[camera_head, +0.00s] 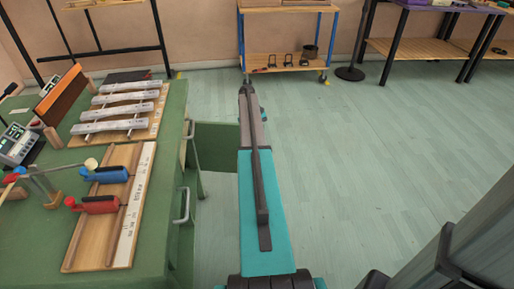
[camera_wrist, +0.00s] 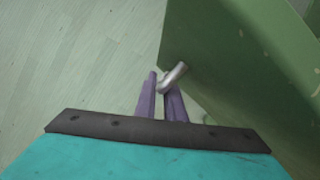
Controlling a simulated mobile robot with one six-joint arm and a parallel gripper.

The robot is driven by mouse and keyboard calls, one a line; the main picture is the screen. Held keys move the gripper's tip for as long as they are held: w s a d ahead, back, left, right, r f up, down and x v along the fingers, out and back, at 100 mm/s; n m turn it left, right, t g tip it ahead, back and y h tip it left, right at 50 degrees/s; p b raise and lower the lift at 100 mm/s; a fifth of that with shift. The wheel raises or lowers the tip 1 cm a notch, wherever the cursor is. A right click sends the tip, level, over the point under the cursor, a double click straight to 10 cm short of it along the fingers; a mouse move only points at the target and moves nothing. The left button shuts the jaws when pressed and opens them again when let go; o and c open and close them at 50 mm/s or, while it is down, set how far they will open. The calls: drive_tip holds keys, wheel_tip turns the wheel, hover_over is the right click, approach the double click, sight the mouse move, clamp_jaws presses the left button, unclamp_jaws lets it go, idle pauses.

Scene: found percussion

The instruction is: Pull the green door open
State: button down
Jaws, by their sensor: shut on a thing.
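The green door (camera_head: 220,146) stands out from the side of the green cabinet (camera_head: 172,205), partly open, with its right part hidden behind my arm in the camera_head view. In the camera_wrist view the door's green face (camera_wrist: 215,90) fills the middle right. A short silvery handle (camera_wrist: 178,72) sits by its edge. My gripper (camera_wrist: 163,82) has its two purple fingers on either side of this handle and is shut on it.
The cabinet's top holds a wooden board with red and blue clamps (camera_head: 110,205), a rack of metal bars (camera_head: 120,110) and small devices. Two metal handles (camera_head: 182,205) stick out from its side. The pale green floor (camera_head: 350,160) to the right is clear. A trolley (camera_head: 288,50) stands at the back.

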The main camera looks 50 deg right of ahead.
idle(0.4)
drive_tip(key=c, duration=2.1)
unclamp_jaws()
drive_tip(key=shift+r, duration=0.1)
